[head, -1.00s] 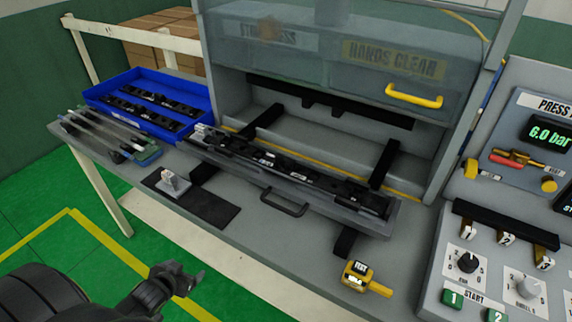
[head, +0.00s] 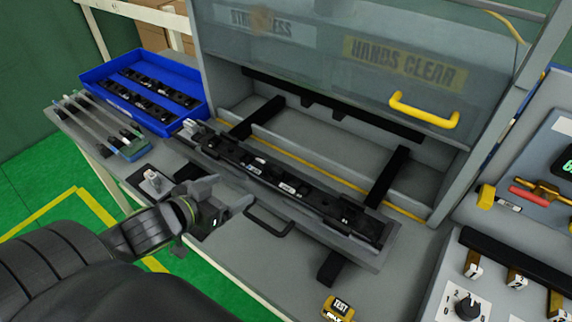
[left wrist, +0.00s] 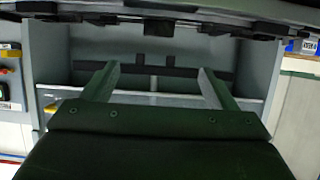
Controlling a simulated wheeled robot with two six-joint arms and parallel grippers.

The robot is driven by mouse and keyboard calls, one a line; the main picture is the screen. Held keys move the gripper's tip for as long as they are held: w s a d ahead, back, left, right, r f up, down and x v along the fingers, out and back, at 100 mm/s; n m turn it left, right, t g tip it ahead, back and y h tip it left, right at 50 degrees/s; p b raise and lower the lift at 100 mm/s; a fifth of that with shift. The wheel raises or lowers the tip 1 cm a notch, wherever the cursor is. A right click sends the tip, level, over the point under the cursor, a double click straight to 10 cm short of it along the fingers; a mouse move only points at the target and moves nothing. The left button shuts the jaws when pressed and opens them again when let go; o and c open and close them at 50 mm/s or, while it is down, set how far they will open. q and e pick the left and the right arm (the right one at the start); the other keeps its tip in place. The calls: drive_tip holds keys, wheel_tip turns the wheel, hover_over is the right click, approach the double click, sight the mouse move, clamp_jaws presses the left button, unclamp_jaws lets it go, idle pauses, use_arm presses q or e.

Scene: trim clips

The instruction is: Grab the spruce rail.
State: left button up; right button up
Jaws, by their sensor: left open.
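Several thin pale rails (head: 97,122) lie side by side on the left of the bench, with small coloured blocks at their near ends. My right gripper is not in view.
A blue bin (head: 90,75) with black parts stands behind the rails. A long fixture (head: 210,150) with black parts lies mid-bench, with a dark handle (head: 268,221) in front. A small pale fixture (head: 152,183) stands nearby. The press guard has a yellow handle (head: 424,112).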

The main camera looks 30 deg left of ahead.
sight(271, 170)
use_arm(q)
drive_tip(key=x, duration=0.3)
drive_tip(key=shift+w+d+b, duration=0.1)
drive_tip(key=shift+w+b, duration=0.1)
drive_tip(key=shift+b, duration=0.2)
drive_tip(key=x, duration=0.3)
drive_tip(key=shift+w+f, duration=0.15)
drive_tip(key=shift+w, duration=0.15)
drive_tip(key=x, duration=0.3)
drive_tip(key=shift+w+f, duration=0.1)
drive_tip(key=shift+w, duration=0.1)
drive_tip(key=shift+f+p+x, duration=0.2)
drive_tip(key=shift+p+x, duration=0.65)
drive_tip(key=shift+x, duration=1.35)
drive_tip(key=shift+w+d+f, duration=0.15)
drive_tip(key=shift+w+f, duration=0.2)
drive_tip(key=shift+w, duration=0.2)
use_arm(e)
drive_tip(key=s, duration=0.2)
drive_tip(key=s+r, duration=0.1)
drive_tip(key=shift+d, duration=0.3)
use_arm(q)
drive_tip(key=shift+r, duration=0.1)
drive_tip(key=c, duration=1.3)
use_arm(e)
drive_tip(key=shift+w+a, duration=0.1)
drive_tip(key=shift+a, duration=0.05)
